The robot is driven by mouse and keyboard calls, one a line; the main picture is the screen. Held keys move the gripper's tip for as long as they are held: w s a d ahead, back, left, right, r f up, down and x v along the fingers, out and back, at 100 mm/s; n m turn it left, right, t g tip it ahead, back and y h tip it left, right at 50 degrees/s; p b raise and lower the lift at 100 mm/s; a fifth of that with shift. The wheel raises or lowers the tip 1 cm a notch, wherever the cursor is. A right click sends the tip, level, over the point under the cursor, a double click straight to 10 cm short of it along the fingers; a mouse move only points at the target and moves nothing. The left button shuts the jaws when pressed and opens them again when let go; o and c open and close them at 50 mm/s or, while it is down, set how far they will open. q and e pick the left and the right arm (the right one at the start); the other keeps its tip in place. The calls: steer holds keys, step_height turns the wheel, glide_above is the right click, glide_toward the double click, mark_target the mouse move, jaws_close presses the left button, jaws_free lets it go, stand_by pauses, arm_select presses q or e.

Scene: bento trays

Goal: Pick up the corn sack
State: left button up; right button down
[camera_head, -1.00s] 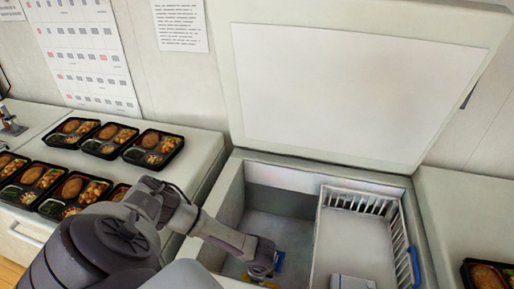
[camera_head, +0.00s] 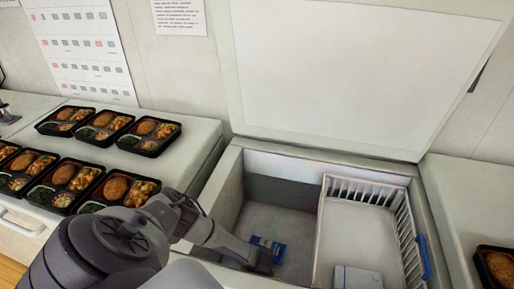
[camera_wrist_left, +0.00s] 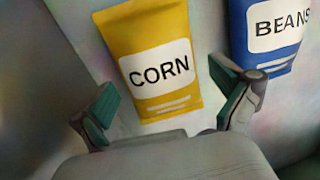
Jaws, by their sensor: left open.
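The yellow corn sack (camera_wrist_left: 150,70) lies on the freezer floor in the left wrist view, its label facing up. My left gripper (camera_wrist_left: 165,88) is open, with its green-padded fingers one on each side of the sack's lower part, nothing held. I cannot tell how far above the sack the fingers are. In the head view my left arm reaches down into the open chest freezer (camera_head: 226,205). The gripper itself is mostly hidden there behind the arm, and I cannot make out the corn sack. My right gripper is not in view.
A blue beans sack (camera_wrist_left: 270,35) lies right of the corn, close to the right finger; it also shows in the head view (camera_head: 270,243). A white wire basket (camera_head: 345,215) fills the freezer's right side. Bento trays (camera_head: 110,130) stand on the left counter.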

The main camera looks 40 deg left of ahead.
arm_select(q)
steer(key=shift+f, duration=0.1)
steer(key=shift+c, duration=0.3)
steer(key=c, duration=1.2)
steer(key=shift+o, duration=0.2)
